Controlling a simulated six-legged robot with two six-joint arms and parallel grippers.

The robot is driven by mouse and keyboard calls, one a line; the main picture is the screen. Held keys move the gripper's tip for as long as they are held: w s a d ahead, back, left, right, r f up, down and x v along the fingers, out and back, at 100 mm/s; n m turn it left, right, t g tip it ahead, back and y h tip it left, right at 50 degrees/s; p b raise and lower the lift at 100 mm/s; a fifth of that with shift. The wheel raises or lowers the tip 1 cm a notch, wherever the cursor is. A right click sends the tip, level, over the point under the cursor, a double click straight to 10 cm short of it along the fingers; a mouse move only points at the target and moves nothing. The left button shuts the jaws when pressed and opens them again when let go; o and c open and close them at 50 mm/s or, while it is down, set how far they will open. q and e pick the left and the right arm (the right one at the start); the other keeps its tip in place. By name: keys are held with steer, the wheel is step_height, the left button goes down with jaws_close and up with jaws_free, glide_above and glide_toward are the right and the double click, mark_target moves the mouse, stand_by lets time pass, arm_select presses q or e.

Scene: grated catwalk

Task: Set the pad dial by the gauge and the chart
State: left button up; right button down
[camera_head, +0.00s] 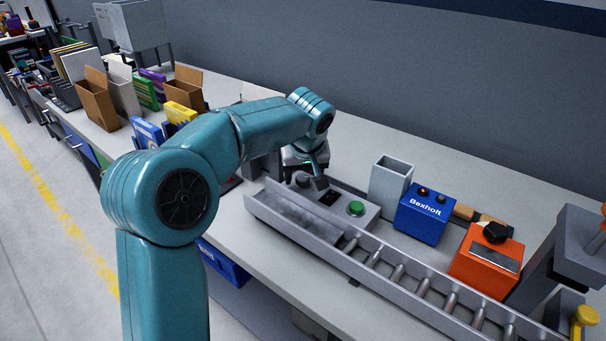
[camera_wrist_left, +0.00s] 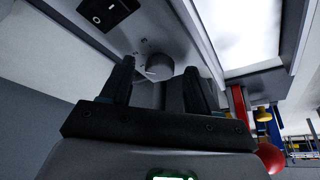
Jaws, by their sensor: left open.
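My left gripper (camera_head: 318,180) reaches down over a grey control box (camera_head: 372,219) on the bench. In the left wrist view a round grey dial (camera_wrist_left: 156,66) shows on a pale panel (camera_wrist_left: 163,28), between my two dark fingers. The fingers are open, one on each side of the dial; I cannot tell whether they touch it. A black rocker switch (camera_wrist_left: 108,12) sits beside the dial. The box also bears a green button (camera_head: 356,208). I cannot make out a gauge or chart. My right gripper is not in view.
A roller conveyor (camera_head: 400,282) runs along the bench in front of the control box. A grey open bin (camera_head: 390,180), a blue box (camera_head: 423,214) and an orange box (camera_head: 486,257) with a black knob stand to the right. Cartons (camera_head: 97,98) stand at left.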

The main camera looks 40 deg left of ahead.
arm_select(q)
steer(key=c, duration=1)
steer(key=shift+c, duration=0.2)
steer(key=m, duration=0.2)
steer(key=m+t+h+p, duration=0.1)
steer(key=shift+s+a+r+m, duration=0.1)
steer(key=shift+a+r+m, duration=0.1)
steer(key=shift+m, duration=0.2)
steer(key=m+h+p, duration=0.1)
steer(key=m, duration=0.2)
steer(key=shift+a+t, duration=0.1)
steer(key=shift+t, duration=0.2)
steer(key=shift+f+m+h+p, duration=0.15)
steer(key=shift+m+h+p, duration=0.25)
steer(key=shift+m+p, duration=0.45)
steer(key=shift+m, duration=0.35)
steer(key=o, duration=1)
